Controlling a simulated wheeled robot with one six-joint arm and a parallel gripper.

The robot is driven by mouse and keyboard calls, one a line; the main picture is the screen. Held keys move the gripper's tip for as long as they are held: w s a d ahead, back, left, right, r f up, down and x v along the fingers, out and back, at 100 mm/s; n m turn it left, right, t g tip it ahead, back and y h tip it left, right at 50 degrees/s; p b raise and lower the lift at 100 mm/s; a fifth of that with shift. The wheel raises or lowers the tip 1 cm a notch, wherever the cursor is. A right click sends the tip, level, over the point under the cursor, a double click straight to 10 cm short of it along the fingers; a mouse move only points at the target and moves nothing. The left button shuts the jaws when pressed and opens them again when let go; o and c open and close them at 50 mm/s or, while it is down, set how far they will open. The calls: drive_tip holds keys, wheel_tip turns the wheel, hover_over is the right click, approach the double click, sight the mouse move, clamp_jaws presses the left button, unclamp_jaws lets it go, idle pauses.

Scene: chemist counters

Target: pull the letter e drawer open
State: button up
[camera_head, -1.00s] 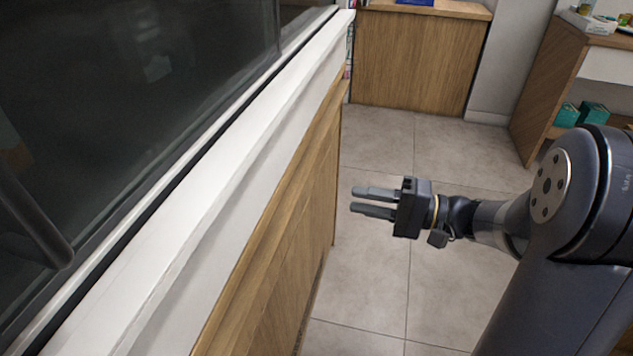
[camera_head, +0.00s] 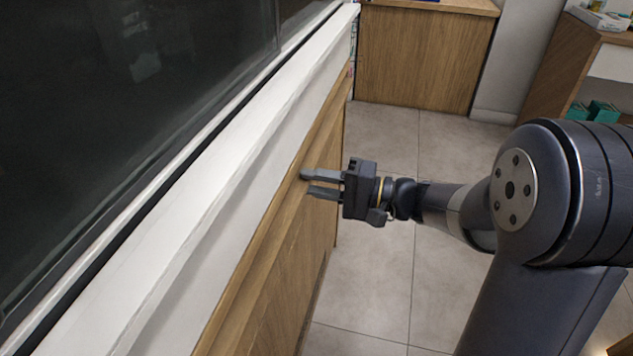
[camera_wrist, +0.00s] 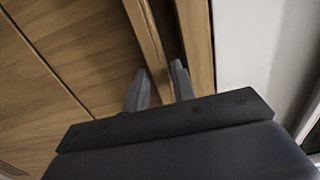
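The wooden counter front (camera_head: 287,262) runs along the left of the head view, with a wooden lip (camera_head: 266,232) along its top. No letter e can be read on it in either view. My gripper (camera_head: 308,182) is at the lip, pointing left, with its two fingers apart. In the wrist view my gripper (camera_wrist: 159,75) shows open, its fingertips close to the wooden strip and groove at the panel's top edge. Wooden panels (camera_wrist: 70,50) with dark seams lie left of it. I cannot tell whether the fingers touch the wood.
A white ledge (camera_head: 190,200) and dark glass (camera_head: 110,110) stand above the counter front. Another wooden cabinet (camera_head: 418,60) is at the back, and a shelf unit (camera_head: 545,90) at the right. Tiled floor (camera_head: 385,290) is free between them.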

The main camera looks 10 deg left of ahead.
drive_tip(key=shift+c, duration=0.4)
clamp_jaws()
